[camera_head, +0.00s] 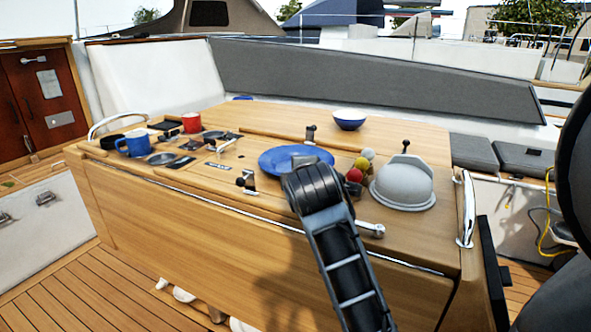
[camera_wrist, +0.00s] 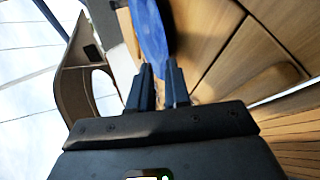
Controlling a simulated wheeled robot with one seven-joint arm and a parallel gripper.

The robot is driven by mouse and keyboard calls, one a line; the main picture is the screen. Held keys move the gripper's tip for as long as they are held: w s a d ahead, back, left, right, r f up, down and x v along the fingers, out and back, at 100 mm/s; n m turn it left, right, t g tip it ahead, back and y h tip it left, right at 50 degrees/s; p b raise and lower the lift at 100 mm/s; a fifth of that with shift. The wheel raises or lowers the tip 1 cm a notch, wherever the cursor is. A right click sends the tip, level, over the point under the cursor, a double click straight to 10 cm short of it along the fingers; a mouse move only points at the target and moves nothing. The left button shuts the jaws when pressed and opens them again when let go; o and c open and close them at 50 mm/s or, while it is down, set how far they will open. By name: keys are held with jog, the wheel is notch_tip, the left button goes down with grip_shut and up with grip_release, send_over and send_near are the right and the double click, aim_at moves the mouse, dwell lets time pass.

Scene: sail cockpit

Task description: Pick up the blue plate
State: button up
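The blue plate (camera_head: 283,157) lies on the wooden table in the head view. My gripper (camera_head: 303,164) is at its near right edge and hides part of it. In the wrist view the plate (camera_wrist: 150,30) shows as a narrow blue shape reaching down to the gap between the fingers. My gripper (camera_wrist: 160,72) has its two dark fingers a small gap apart, with the plate's near rim at or between the tips. I cannot tell whether the fingers touch the plate.
On the table (camera_head: 400,125), a grey dome (camera_head: 403,185) and small coloured balls (camera_head: 361,165) stand right of the plate. A blue-and-white bowl (camera_head: 349,119) is behind. A blue mug (camera_head: 135,144), red mug (camera_head: 191,122) and small dark items are left. A metal rail (camera_head: 466,210) edges the right end.

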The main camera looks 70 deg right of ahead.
jog(key=shift+d+f+b, duration=0.1)
jog(key=shift+f+b, duration=0.25)
jog(key=shift+f, duration=0.4)
jog(key=shift+w+p+x, duration=0.15)
jog(key=shift+x, duration=1.8)
jog(key=shift+w+p+x, duration=0.1)
jog(key=shift+p+x, duration=0.05)
jog(key=shift+x, duration=1.75)
jog(key=shift+r, duration=0.15)
grip_shut()
